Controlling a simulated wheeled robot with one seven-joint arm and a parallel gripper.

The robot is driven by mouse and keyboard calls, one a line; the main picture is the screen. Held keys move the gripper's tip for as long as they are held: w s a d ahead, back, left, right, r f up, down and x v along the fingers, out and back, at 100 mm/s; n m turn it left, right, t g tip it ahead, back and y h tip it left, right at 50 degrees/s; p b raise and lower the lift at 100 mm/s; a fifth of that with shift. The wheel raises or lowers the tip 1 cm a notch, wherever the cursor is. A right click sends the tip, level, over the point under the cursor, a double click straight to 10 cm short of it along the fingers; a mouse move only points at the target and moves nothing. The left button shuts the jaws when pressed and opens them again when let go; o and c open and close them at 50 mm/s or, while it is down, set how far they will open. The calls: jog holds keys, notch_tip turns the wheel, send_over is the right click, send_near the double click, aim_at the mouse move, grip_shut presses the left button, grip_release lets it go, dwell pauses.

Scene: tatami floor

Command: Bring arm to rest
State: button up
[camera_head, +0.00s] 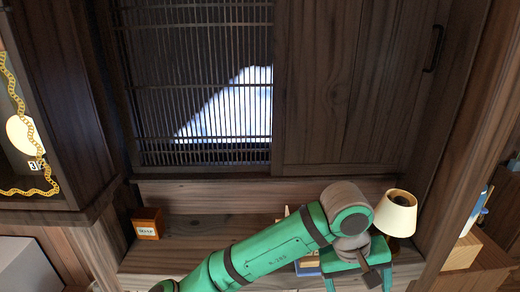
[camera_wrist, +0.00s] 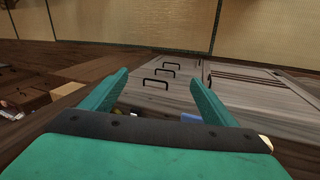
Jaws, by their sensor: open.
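My green arm (camera_head: 270,250) reaches from the bottom of the head view up to the right, then bends down at a grey-brown joint. My gripper (camera_wrist: 158,80) is open in the wrist view, with two green fingers spread apart and nothing between their tips. In the head view the gripper (camera_head: 358,280) hangs below the wrist joint, in front of the low wooden ledge, and its lower end is cut off by the frame.
A lamp with a cream shade (camera_head: 396,213) stands close to the right of my wrist. A small orange-brown box (camera_head: 147,223) sits on the wooden ledge (camera_head: 200,228) at left. A slatted wooden door (camera_head: 200,100) is behind. The wrist view shows a drawer cabinet (camera_wrist: 185,98) with dark handles.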

jog(key=w+d+r+n+t+h, duration=0.1)
jog(key=w+d+t+h, duration=0.25)
jog(key=d+h, duration=0.9)
jog(key=s+a+f+n+t+y, duration=0.4)
jog(key=a+f+t+y, duration=0.15)
jog(key=a+f, duration=0.45)
jog(key=s+a+f+n+t+y, duration=0.45)
jog(key=a+f+t, duration=0.25)
jog(key=a+f, duration=0.25)
jog(key=s+a+f+m+y, duration=0.1)
jog(key=s+a+m+y, duration=0.2)
jog(key=s+a, duration=0.4)
jog(key=s+a+f+m+y, duration=0.2)
jog(key=s+a+m, duration=0.3)
jog(key=s, duration=1)
jog(key=a+y, duration=0.1)
jog(key=a, duration=0.2)
jog(key=shift+m+g, duration=0.35)
jog(key=shift+g, duration=0.05)
jog(key=shift+s, duration=0.1)
